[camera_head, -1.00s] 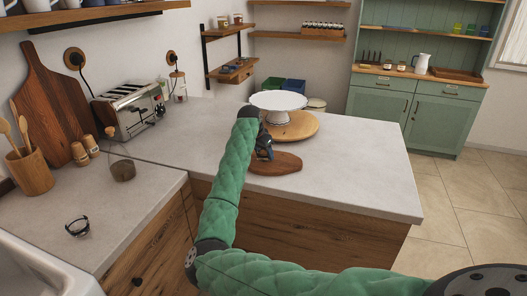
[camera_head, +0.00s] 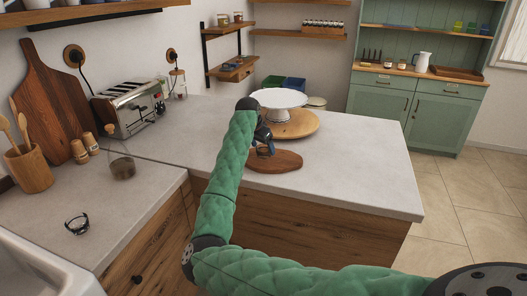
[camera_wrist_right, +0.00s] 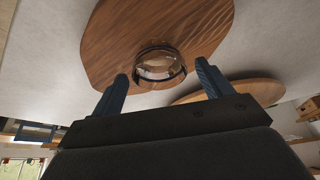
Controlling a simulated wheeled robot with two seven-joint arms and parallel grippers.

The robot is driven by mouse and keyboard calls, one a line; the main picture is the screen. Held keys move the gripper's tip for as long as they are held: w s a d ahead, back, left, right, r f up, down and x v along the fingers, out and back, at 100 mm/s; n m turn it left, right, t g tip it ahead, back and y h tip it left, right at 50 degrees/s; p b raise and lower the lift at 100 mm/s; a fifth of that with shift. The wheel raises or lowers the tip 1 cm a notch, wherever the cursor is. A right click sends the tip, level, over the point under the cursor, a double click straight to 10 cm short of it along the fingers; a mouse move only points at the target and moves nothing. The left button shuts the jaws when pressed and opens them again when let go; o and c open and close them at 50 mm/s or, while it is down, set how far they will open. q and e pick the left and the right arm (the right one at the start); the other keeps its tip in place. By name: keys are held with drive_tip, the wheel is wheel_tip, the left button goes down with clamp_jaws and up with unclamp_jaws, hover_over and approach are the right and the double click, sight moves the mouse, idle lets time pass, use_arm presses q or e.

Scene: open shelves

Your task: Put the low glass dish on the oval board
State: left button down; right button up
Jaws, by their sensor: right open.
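The low glass dish (camera_wrist_right: 160,66) is clear and round with a dark-looking rim. In the right wrist view it rests on the brown oval board (camera_wrist_right: 120,30), near the board's edge. My right gripper (camera_wrist_right: 162,71) is open, with one blue finger on each side of the dish; a gap shows beside it, though contact cannot be ruled out. In the head view the right gripper (camera_head: 264,146) is low over the left part of the oval board (camera_head: 287,162), and it mostly hides the dish there. My left gripper is out of view.
A white cake stand (camera_head: 279,101) on a round wooden board (camera_head: 303,127) stands just behind the oval board. The counter's right part is clear.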

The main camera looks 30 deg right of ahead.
use_arm(q)
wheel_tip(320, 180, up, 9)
drive_tip(key=b, duration=0.2)
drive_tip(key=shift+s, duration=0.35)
use_arm(e)
drive_tip(key=v, duration=0.9)
drive_tip(key=shift+r, duration=0.4)
